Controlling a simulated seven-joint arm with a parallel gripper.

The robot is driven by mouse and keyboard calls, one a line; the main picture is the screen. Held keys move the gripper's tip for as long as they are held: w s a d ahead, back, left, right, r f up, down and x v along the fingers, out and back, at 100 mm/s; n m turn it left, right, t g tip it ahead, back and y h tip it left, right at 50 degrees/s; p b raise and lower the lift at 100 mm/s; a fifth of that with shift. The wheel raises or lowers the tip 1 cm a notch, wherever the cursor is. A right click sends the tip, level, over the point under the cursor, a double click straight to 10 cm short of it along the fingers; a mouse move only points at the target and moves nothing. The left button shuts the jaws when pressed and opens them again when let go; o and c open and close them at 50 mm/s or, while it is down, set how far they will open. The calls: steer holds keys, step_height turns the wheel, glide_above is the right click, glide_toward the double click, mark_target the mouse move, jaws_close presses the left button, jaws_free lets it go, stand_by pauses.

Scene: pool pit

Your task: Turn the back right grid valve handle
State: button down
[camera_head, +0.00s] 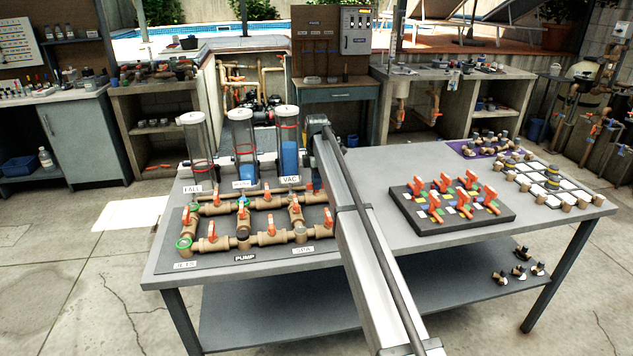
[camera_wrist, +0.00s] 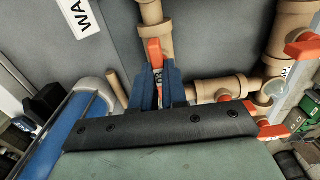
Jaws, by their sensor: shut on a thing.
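In the wrist view, my gripper (camera_wrist: 157,75) has its two blue fingers on either side of an orange valve handle (camera_wrist: 154,50) and is shut on it. The handle sits on a tan pipe fitting, and its near part is hidden between the fingers. In the head view, the pipe grid (camera_head: 247,240) with several orange handles lies on the left of the table. One handle (camera_head: 267,191) shows on its back pipe run, towards the right.
Clear tubes with blue content (camera_head: 290,157) stand just behind the grid; a blue tube (camera_wrist: 60,130) is close to my gripper in the wrist view. A dark block with orange handles (camera_head: 478,216) and a white pipe layout (camera_head: 533,196) occupy the right of the grey table (camera_head: 375,170).

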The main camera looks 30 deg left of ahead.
steer(key=shift+m, duration=0.4)
steer(key=m, duration=0.8)
steer(key=shift+m, duration=0.3)
steer(key=m, duration=0.4)
steer(key=shift+m, duration=2.2)
steer(key=c, duration=1.2)
jaws_free()
steer(key=shift+o, duration=0.2)
steer(key=shift+r, duration=0.1)
